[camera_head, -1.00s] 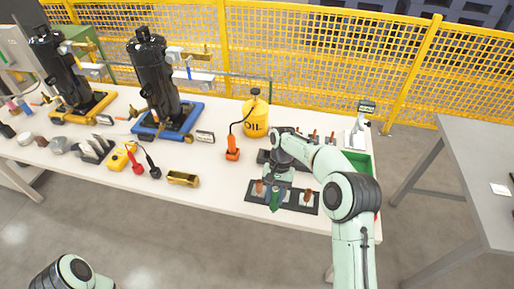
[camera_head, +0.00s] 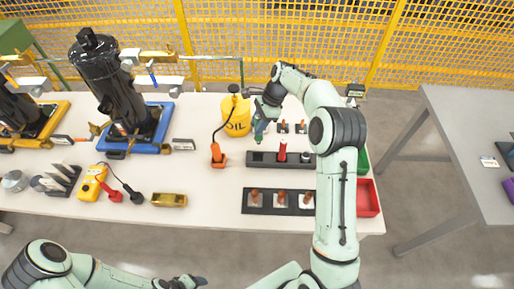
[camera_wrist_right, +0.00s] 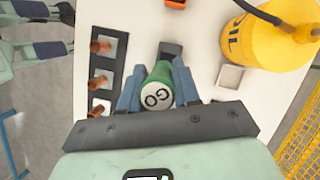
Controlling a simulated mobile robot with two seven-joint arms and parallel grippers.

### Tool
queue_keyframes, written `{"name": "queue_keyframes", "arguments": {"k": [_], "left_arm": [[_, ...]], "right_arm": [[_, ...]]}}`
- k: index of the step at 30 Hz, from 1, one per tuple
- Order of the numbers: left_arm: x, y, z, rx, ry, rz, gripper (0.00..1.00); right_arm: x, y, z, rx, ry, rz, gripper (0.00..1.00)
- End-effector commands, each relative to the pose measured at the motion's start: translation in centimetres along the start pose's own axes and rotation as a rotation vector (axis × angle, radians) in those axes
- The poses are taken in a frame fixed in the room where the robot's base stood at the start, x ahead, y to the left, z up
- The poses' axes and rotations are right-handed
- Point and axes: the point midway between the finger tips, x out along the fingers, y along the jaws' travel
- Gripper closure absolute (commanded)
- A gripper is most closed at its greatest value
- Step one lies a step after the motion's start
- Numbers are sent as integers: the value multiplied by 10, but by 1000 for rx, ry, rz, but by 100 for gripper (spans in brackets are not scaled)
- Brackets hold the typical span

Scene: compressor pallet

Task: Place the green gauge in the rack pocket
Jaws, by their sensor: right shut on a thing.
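The green gauge (camera_head: 260,130) is in my right gripper (camera_head: 264,115), whose jaws are shut on it. In the right wrist view the gauge (camera_wrist_right: 157,94) shows its round white end marked "GO" between the two fingers. The dark rack (camera_head: 262,159) lies in front of the gauge in the head view, with a red-handled gauge (camera_head: 282,151) standing in it. The rack's left end (camera_wrist_right: 171,49) shows beyond the gauge in the wrist view; the rest is hidden there. The gauge appears to be above and behind the rack's left part. My left gripper (camera_head: 186,283) is low at the bottom edge, its jaws unclear.
A dark plate with copper-coloured parts (camera_head: 280,212) lies in front of the rack. The yellow oil can (camera_head: 237,118) and orange-based tool (camera_head: 218,159) stand to the left. A red bin (camera_head: 367,198) and green bin (camera_head: 364,160) are at right.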

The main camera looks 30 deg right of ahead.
Motion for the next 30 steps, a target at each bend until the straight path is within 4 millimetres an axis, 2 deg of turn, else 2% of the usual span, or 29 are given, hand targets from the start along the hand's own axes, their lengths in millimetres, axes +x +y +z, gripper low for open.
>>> {"name": "queue_keyframes", "arguments": {"k": [1, 3, 9, 17, 24, 30], "left_arm": [[4, -3, 4, -2, -5, -2, 36], [6, -4, 6, -3, -7, -2, 36], [9, -6, 8, -3, -9, -3, 36], [10, -6, 8, -3, -9, -3, 36], [11, -7, 9, -4, -11, -4, 36], [11, -7, 9, -4, -11, -4, 36]], "right_arm": [[17, 2, -7, 2, -1, 6, 100], [34, 2, -14, 2, -2, 6, 100], [70, 0, -29, -2, -2, 1, 100], [88, -1, -36, -3, -1, -1, 100], [119, -1, -49, -3, -1, -1, 100], [120, -2, -49, -4, -1, -3, 100]]}}
